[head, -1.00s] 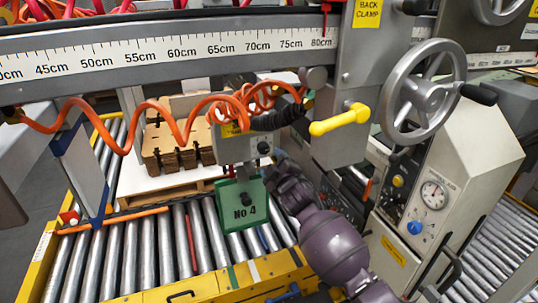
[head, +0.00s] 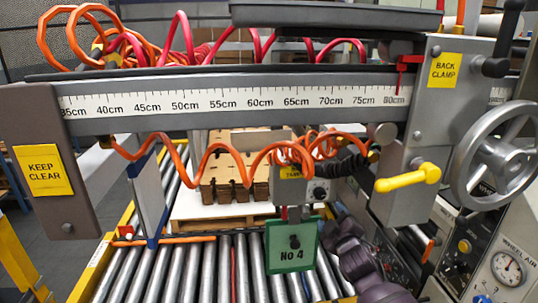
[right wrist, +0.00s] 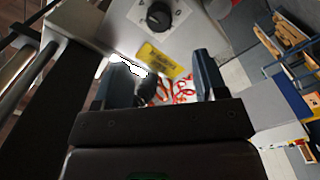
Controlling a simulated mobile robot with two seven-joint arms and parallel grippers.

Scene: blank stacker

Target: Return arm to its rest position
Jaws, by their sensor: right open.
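My right arm comes up from the bottom right of the head view. Its purple links end beside the green "No 4" plate (head: 291,247), and its fingers are mostly hidden there behind the plate and the grey control box (head: 322,192). In the right wrist view my right gripper (right wrist: 170,85) is open, with its two dark fingers apart and nothing held between them. Beyond the fingers are a grey box face with a black knob (right wrist: 159,16) and a yellow label (right wrist: 163,63). My left gripper is not in view.
A beam with a centimetre scale (head: 230,101) crosses above. An orange coiled hose (head: 200,165) hangs below it. A yellow handle (head: 408,177) and a handwheel (head: 497,160) are at the right. A roller conveyor (head: 190,270) lies below, with stacked brown blanks (head: 230,175) behind.

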